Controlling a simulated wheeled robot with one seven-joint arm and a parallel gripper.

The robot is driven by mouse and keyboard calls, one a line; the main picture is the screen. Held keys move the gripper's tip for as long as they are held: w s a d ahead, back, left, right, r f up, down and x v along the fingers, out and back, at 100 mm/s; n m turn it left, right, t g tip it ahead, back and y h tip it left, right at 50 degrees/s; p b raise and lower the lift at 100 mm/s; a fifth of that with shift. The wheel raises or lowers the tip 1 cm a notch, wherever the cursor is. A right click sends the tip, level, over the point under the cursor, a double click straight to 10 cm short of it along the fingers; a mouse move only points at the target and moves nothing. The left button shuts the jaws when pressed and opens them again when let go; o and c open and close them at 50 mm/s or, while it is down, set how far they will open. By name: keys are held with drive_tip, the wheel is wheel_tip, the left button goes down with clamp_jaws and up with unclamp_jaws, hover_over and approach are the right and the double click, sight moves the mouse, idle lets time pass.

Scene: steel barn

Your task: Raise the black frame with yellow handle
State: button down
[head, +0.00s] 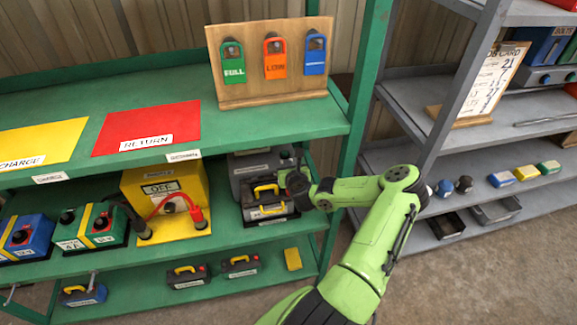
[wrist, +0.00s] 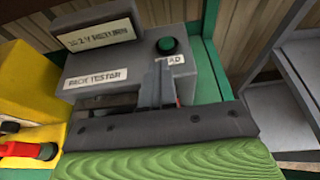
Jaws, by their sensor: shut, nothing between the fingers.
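A black frame with a yellow handle (head: 266,190) is on the middle green shelf at its right end, in front of a grey pack tester (head: 250,165). A pale label shows on its front. My gripper (head: 284,180) is at the frame's upper right, close to the handle; I cannot tell whether they touch. In the wrist view my gripper (wrist: 157,88) is shut and empty, with its fingers pointing at the grey tester (wrist: 120,70). The tester has a green button (wrist: 166,45) at its upper right. The yellow handle does not show clearly in the wrist view.
A yellow unit (head: 165,200) with a red cable stands left of the frame. Green and blue packs (head: 90,226) stand farther left. A green post (head: 360,100) and upper shelf edge are close by.

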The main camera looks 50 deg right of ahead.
drive_tip(key=shift+w+d+r+p, duration=0.2)
drive_tip(key=shift+w+r+p, duration=0.05)
drive_tip(key=shift+p, duration=0.35)
drive_tip(key=shift+w+d+p, duration=0.15)
drive_tip(key=shift+w+p, duration=0.1)
drive_tip(key=shift+p, duration=0.05)
drive_tip(key=shift+f, duration=0.1)
drive_tip(key=shift+w+d+r+p, duration=0.25)
drive_tip(key=shift+w+r+p, duration=0.1)
drive_tip(key=shift+p, duration=0.1)
drive_tip(key=shift+w+d+f, duration=0.1)
drive_tip(key=shift+w+d, duration=0.05)
drive_tip(key=shift+w, duration=0.05)
drive_tip(key=shift+f, duration=0.15)
drive_tip(key=c, duration=1.4)
unclamp_jaws()
drive_tip(key=shift+o, duration=0.2)
